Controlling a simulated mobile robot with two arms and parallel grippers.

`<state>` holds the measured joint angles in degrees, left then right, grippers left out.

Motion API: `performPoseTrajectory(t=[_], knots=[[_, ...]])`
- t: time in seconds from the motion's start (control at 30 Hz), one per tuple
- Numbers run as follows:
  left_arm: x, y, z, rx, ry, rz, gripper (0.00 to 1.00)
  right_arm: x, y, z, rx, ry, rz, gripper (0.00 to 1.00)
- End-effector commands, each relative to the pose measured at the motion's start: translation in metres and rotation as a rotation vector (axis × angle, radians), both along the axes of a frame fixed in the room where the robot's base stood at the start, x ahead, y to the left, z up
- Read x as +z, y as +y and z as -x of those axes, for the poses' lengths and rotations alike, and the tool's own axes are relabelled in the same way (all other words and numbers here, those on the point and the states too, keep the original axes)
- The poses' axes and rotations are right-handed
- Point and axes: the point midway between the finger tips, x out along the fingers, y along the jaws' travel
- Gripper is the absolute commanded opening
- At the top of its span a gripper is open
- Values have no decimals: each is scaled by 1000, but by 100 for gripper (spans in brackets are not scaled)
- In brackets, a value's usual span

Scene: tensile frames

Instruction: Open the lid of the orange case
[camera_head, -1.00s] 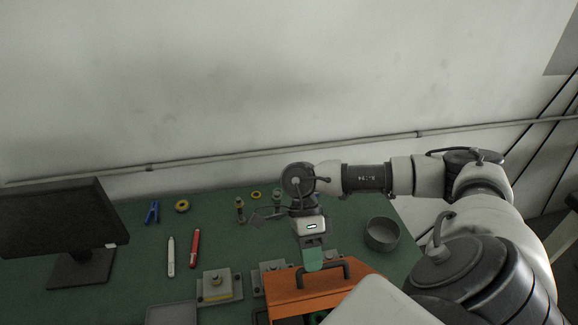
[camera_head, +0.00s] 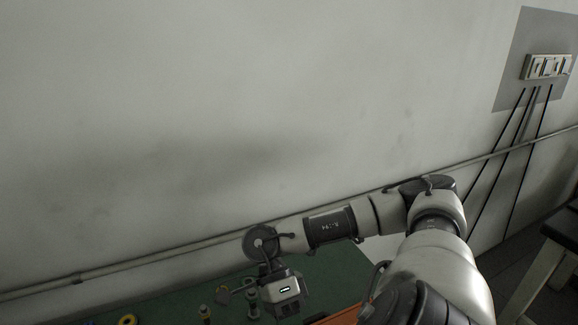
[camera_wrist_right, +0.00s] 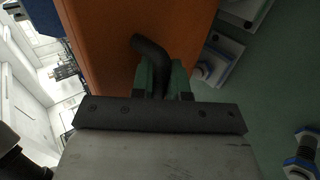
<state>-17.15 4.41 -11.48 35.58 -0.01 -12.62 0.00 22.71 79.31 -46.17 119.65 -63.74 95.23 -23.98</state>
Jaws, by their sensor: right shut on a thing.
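The orange case shows only as an orange edge (camera_head: 346,316) at the bottom of the head view. In the right wrist view its orange lid (camera_wrist_right: 98,45) fills the upper middle, with a dark curved handle (camera_wrist_right: 148,46) on it. My right gripper (camera_wrist_right: 160,78) is shut on the handle, its green fingertips on either side of the bar. In the head view my right wrist (camera_head: 286,290) is at the bottom, with its fingertips cut off by the frame. The lid's seam and any gap are hidden. My left gripper is out of view.
The green bench top (camera_head: 334,272) holds small parts, among them a yellow ring (camera_head: 128,319), left of my wrist. In the wrist view, mounted blocks (camera_wrist_right: 219,58) and a bolt-like part (camera_wrist_right: 302,150) lie right of the case. A wall socket panel (camera_head: 547,66) is at upper right.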

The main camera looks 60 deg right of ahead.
Motion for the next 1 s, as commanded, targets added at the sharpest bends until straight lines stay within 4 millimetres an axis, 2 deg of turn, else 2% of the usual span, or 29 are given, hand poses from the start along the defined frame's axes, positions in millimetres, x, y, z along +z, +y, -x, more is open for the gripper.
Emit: performPoseTrajectory(t=[0.03,0.53,0.57,0.7,1.0], knots=[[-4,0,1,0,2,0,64,-9,0,2,3,3,3,0],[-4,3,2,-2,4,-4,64,-8,0,3,5,3,2,0],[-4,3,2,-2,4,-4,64,-8,0,3,5,3,2,18],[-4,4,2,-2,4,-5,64,-7,0,2,5,2,4,39],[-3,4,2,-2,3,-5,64,-4,-1,1,3,-2,6,40]])
